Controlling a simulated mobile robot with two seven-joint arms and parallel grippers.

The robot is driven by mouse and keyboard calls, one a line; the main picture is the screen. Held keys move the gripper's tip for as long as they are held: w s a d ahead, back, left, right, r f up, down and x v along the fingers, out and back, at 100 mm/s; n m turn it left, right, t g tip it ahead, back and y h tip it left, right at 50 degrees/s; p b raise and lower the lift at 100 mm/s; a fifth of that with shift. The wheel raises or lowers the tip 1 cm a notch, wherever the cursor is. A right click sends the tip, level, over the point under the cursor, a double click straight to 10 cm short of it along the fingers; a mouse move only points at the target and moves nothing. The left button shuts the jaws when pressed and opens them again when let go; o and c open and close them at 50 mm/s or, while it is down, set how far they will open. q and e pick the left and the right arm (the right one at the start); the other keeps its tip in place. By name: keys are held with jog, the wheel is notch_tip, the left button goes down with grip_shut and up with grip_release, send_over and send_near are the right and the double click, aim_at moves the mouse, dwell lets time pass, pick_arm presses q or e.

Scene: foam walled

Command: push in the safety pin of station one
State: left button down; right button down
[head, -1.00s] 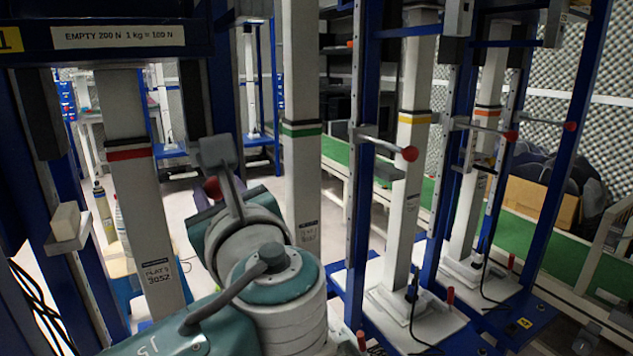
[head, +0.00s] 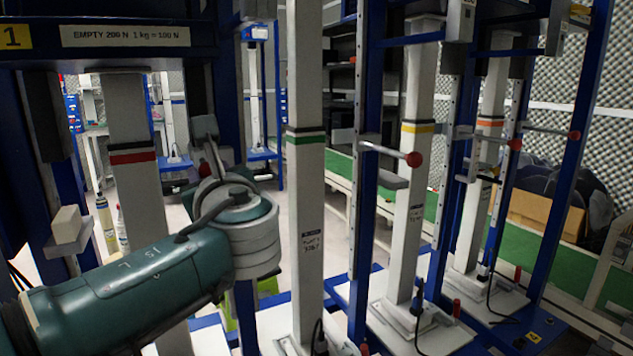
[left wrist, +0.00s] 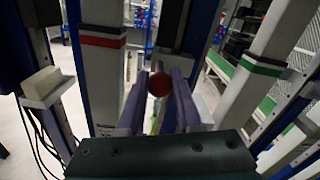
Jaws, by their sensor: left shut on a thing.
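The safety pin of station one shows its round red knob (left wrist: 159,84) in the left wrist view. My left gripper (left wrist: 160,92) has one purple-grey finger on each side of the knob and is shut on it. In the head view only a small bit of red (head: 204,168) shows beyond my left wrist, which hides most of the pin and the fingers. The station one frame carries a yellow "1" sign (head: 14,37); its grey post (head: 127,115) has a red band. How deep the pin sits is hidden. My right gripper is not in view.
To the right stands a post with a green band (head: 305,200). Beyond it, neighbouring stations have a red-knobbed pin (head: 413,159) and others sticking out. A pale block (head: 67,224) rests on a bracket at the left. Cables hang at the lower left.

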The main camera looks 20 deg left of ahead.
pick_arm(q)
jog(key=c, duration=1)
grip_release()
jog(key=shift+a+f, duration=0.1)
jog(key=shift+f, duration=0.1)
jog(key=shift+o, duration=1.3)
jog(key=shift+w+a+r, duration=0.1)
jog(key=shift+w+r, duration=0.05)
jog(key=shift+o, duration=0.8)
jog(key=p+v, duration=0.1)
jog(key=v, duration=0.9)
